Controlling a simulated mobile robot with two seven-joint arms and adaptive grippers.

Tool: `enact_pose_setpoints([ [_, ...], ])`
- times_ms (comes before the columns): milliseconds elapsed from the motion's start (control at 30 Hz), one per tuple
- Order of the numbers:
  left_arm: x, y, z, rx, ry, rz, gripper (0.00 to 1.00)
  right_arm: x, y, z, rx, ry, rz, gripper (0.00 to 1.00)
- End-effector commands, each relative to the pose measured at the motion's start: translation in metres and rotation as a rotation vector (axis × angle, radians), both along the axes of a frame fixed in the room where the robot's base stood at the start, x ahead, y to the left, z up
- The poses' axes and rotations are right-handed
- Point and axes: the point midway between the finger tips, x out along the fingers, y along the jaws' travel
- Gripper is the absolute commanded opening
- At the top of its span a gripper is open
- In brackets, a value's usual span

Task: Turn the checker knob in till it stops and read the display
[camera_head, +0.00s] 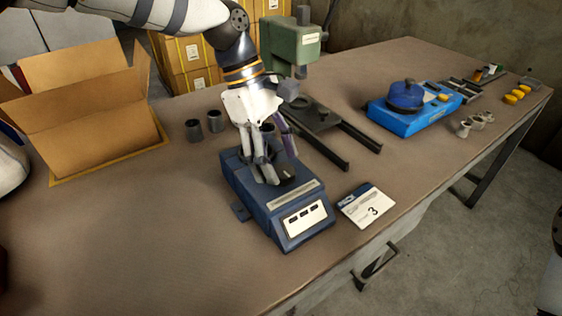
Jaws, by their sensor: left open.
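The dark blue checker (272,212) stands on the table in the middle of the view. Its sloped front carries a pale panel (304,218) with several small dark windows; I cannot read anything in them. My left gripper (270,181) points down over the checker's top, its fingers apart around or just above a dark part there. The fingers largely hide that part, so I cannot make out the knob clearly or tell whether they touch it. My right gripper is out of view.
A card marked 3 (366,205) lies right of the checker. Behind stand a green press (292,42) with dark rails and two grey cups (194,130). An open cardboard box (85,105) is left; a blue device (405,105) is right. The table's front left is clear.

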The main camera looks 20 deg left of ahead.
Motion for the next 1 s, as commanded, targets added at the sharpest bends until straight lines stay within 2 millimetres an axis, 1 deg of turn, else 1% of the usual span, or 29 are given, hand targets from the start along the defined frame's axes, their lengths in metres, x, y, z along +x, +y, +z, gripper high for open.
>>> enact_pose_setpoints([
  [33,-0.0012,-0.0022,-0.0068,0.001,0.003,-0.001,0.57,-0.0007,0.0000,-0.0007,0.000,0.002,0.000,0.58],
  [133,-0.0017,-0.0054,-0.0137,0.000,0.001,0.000,0.57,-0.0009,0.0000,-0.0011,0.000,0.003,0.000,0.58],
  [400,-0.0017,-0.0063,-0.0148,0.001,-0.002,-0.001,0.57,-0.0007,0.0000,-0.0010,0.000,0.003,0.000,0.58],
  [567,-0.0017,-0.0062,-0.0148,0.001,-0.002,-0.001,0.20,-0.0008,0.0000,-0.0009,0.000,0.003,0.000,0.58],
  [600,-0.0017,-0.0062,-0.0148,0.001,-0.002,-0.001,0.11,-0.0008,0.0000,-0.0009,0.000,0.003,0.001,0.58],
  [633,-0.0017,-0.0061,-0.0148,0.001,-0.002,-0.001,0.10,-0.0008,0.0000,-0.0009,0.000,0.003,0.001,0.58],
  [833,-0.0016,-0.0062,-0.0148,0.002,-0.001,-0.007,0.10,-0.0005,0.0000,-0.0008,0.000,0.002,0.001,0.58],
  [1000,-0.0010,-0.0062,-0.0143,0.002,-0.003,-0.055,0.10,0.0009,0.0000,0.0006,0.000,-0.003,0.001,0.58],
])
